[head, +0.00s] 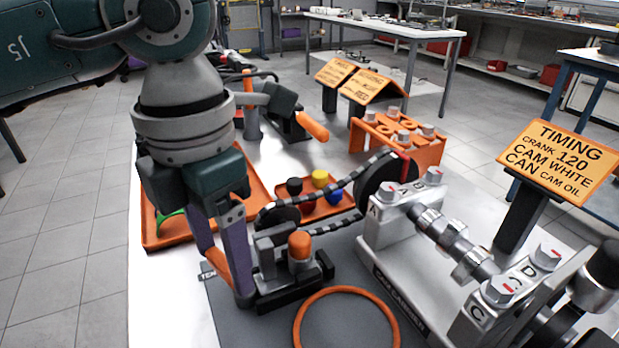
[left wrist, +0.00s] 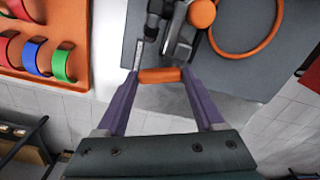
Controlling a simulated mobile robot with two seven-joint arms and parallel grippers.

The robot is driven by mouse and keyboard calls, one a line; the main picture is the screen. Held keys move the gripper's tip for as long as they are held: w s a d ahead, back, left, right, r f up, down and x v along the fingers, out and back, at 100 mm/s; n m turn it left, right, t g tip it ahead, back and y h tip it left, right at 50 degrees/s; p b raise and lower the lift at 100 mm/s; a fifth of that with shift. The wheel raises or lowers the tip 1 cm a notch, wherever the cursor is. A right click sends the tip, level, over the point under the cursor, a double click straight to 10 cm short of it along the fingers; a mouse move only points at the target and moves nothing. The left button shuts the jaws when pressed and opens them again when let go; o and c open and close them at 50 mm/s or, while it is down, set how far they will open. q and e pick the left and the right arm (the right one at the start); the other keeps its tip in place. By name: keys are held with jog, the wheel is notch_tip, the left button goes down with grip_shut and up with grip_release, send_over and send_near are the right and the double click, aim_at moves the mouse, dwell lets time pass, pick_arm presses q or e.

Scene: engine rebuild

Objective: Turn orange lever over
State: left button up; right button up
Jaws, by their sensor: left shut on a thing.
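The orange lever (left wrist: 160,76) lies crosswise between the purple fingertips of my left gripper (left wrist: 159,82) in the left wrist view. The gripper is shut on it. In the head view my left gripper (head: 228,262) reaches down beside the crank fixture, and an orange part of the lever (head: 217,264) shows between the fingers. The fixture, grey and black with an orange round knob (head: 300,244), stands just right of the fingers. The fingers hide part of the lever and its joint. My right gripper is not in view.
A chain (head: 335,184) runs from the fixture to the silver cam carrier (head: 395,275) on the right. An orange ring (head: 345,290) lies on the grey mat in front. An orange tray (head: 180,235) is behind my gripper. A timing sign (head: 555,160) stands at right.

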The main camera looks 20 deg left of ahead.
pick_arm(q)
jog(key=m, duration=0.1)
jog(key=m+b, duration=0.2)
jog(key=shift+w+d+f, duration=0.1)
jog(key=shift+w+d, duration=0.05)
jog(key=shift+w, duration=0.1)
jog(key=shift+w+d+m+b, duration=0.1)
jog(key=shift+m+b, duration=0.65)
jog(key=shift+m, duration=0.55)
jog(key=o, duration=1.4)
notch_tip(320, 180, up, 10)
jog(key=shift+r+p, duration=0.1)
jog(key=shift+p, duration=0.4)
jog(key=shift+d, duration=0.1)
